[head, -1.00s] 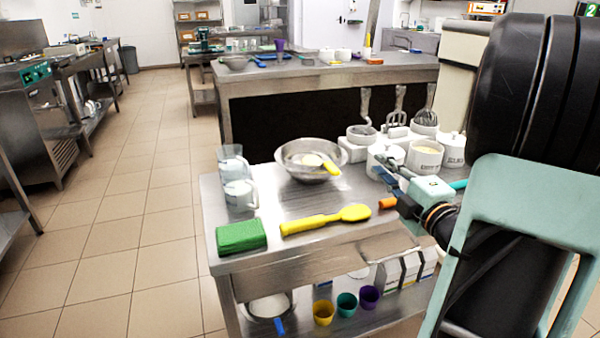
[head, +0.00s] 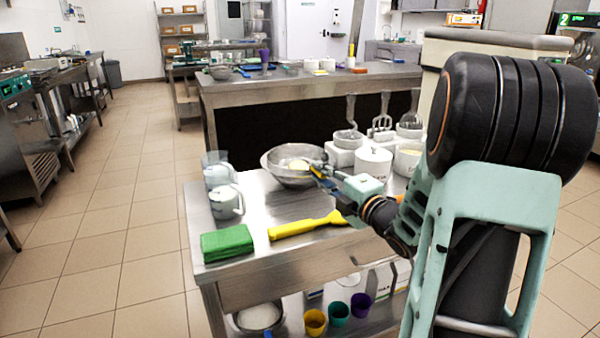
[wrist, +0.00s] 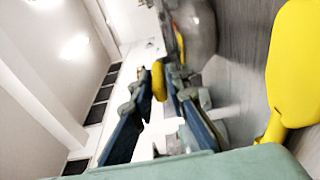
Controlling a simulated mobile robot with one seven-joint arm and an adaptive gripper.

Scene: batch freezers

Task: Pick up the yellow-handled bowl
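A metal bowl (head: 275,172) stands on the steel table in the head view, with a pale round shape inside it. A yellow handle (head: 318,168) shows at its right rim, partly hidden by my gripper (head: 325,178). In the wrist view the yellow handle's end (wrist: 158,80) appears between the tips of my gripper (wrist: 159,82). The two blue-padded fingers are apart, and I cannot tell whether either touches the handle. The metal bowl (wrist: 198,28) also shows at the top of the wrist view.
Clear jugs (head: 225,202) stand left of the bowl. Coloured cups (head: 315,321) sit on the lower shelf.

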